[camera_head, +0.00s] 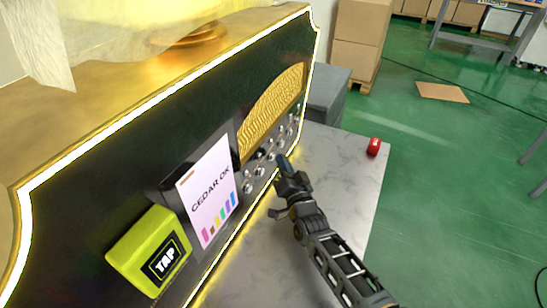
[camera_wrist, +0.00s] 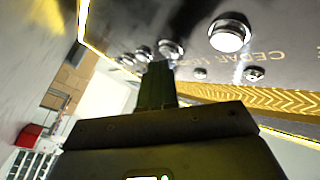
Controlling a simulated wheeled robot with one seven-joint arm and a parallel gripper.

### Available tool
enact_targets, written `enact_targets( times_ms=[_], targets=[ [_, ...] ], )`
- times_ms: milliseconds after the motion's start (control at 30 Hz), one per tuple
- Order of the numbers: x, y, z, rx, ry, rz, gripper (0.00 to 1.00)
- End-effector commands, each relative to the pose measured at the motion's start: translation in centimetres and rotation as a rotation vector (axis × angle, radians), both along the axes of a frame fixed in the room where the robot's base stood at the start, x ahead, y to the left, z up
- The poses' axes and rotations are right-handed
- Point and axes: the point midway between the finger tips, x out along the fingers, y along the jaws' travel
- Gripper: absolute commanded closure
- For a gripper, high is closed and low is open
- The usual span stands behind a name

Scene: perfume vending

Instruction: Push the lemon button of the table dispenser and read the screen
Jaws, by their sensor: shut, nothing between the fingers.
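The table dispenser (camera_head: 110,185) has a black front with a glowing border. Its screen (camera_head: 210,190) reads "CEDAR OK" above several coloured bars. Rows of round silver buttons (camera_head: 248,187) run along the front, right of the screen. I cannot tell which one is the lemon button. My gripper (camera_head: 283,162) is shut and empty, with its tip close to the button rows; whether it touches one is unclear. In the wrist view, its fingers (camera_wrist: 157,82) point at the row, and a large silver button (camera_wrist: 229,36) sits beside an upside-down "CEDAR" label.
A yellow-green "TAP" box (camera_head: 150,252) sticks out left of the screen. A gold fan-shaped panel (camera_head: 272,112) is above the buttons. A small red object (camera_head: 374,147) lies on the marble table (camera_head: 335,165). Cardboard boxes (camera_head: 358,50) stand behind on green floor.

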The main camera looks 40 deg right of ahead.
Motion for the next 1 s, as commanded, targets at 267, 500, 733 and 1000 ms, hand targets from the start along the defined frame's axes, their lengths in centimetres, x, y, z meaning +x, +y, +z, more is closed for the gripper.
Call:
enact_targets(
  times_ms=[267,500,733,1000],
  targets=[
    [0.19,0.08,0.0,-0.001,0.0,0.001,1.0],
    [0.45,0.16,0.0,0.0,0.0,0.001,1.0],
    [0.68,0.26,-0.01,0.0,0.0,0.001,1.0],
    [0.86,0.35,-0.01,-0.001,0.001,0.001,1.0]
  ],
)
